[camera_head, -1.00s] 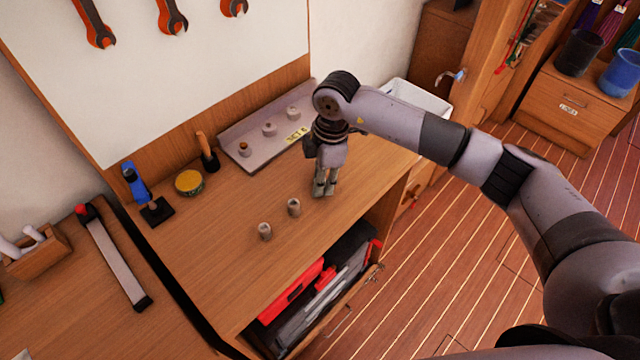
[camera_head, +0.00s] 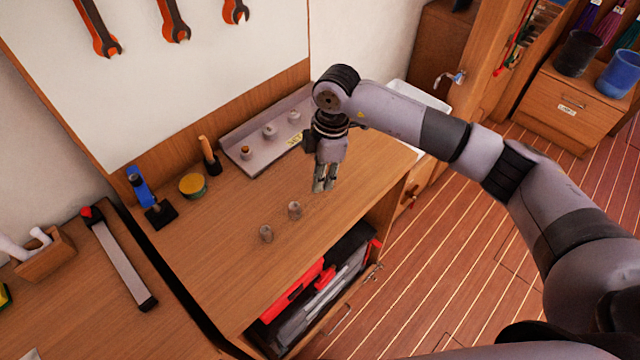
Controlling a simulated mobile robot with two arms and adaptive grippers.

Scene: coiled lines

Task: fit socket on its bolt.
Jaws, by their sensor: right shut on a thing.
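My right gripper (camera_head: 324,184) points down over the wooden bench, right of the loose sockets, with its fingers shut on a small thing. That thing is mostly hidden between the fingers, and I cannot make out its shape. Two small grey sockets stand upright on the bench, a left one (camera_head: 266,233) and a right one (camera_head: 294,210). Behind them a grey metal plate (camera_head: 232,147) with a yellow label carries a brown-topped post (camera_head: 246,152) and two grey upright pieces, a middle one (camera_head: 269,131) and a far one (camera_head: 294,116). My left gripper is out of view.
A yellow tin (camera_head: 193,186), a blue-handled tool (camera_head: 148,196) and a wooden-handled tool (camera_head: 209,155) stand left of the plate. Open wooden bench top (camera_head: 225,262) lies around the sockets. Its right edge drops to an open shelf with red and grey cases.

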